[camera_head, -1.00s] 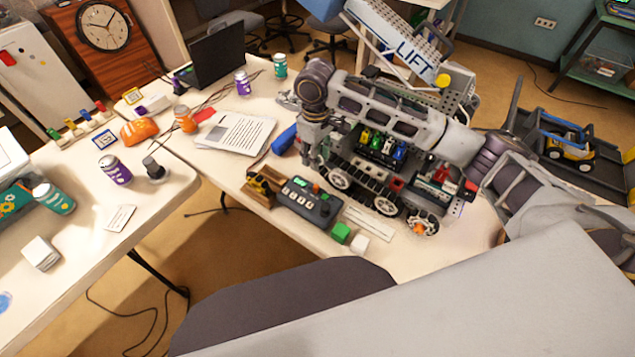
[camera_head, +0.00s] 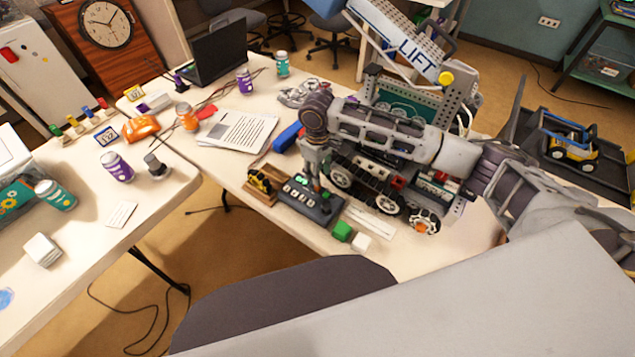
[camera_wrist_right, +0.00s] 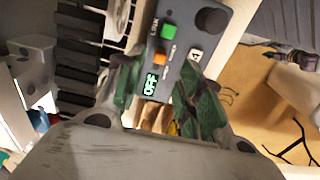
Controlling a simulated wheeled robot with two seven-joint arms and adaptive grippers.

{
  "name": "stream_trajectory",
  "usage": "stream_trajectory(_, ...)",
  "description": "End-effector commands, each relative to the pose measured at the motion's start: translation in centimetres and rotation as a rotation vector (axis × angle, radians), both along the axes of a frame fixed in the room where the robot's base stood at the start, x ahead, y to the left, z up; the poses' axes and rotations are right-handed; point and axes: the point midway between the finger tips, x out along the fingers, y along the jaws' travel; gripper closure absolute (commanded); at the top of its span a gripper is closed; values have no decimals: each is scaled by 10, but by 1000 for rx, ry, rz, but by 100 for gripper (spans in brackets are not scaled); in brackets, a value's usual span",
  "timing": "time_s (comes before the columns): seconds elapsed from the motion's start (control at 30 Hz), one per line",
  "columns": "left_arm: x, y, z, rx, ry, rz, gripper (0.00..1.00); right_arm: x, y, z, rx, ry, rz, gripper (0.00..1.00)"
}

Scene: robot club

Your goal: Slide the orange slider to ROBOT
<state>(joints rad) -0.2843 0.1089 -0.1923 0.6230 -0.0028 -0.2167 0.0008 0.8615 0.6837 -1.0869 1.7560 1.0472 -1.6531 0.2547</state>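A dark control box (camera_head: 309,203) lies on the table, and it also shows in the right wrist view (camera_wrist_right: 228,42). In the wrist view, a small orange piece, likely the orange slider (camera_wrist_right: 159,59), sits between a green button (camera_wrist_right: 168,31) and a lit display (camera_wrist_right: 150,84) reading OFF. I cannot make out a ROBOT label. My right gripper (camera_head: 315,186) is low over the box in the head view. Its fingers (camera_wrist_right: 162,76) are apart with the orange piece showing in the gap; contact cannot be told. My left gripper is not in view.
A tracked robot model (camera_head: 375,185) stands right behind the box. A blue cylinder (camera_head: 287,137) lies behind.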

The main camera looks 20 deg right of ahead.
Motion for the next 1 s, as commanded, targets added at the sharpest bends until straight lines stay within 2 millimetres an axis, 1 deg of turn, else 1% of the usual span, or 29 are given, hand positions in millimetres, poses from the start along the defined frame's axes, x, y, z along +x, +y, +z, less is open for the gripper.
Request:
stream_trajectory(0.03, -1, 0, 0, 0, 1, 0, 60, -1, 0, -7, -1, 2, 1, 62)
stream_trajectory(0.2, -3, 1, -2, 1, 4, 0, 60, -1, 0, -29, -1, 2, 1, 62)
stream_trajectory(0.43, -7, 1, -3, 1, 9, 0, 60, 0, 0, -52, -1, 1, 2, 62)
stream_trajectory(0.6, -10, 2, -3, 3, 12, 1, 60, 0, 0, -59, -1, -1, 1, 62)
stream_trajectory(0.9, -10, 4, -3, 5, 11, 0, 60, 0, 0, -60, -1, -1, 1, 62)
stream_trajectory(1.0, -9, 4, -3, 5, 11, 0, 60, 0, 0, -59, -1, -1, 1, 75)
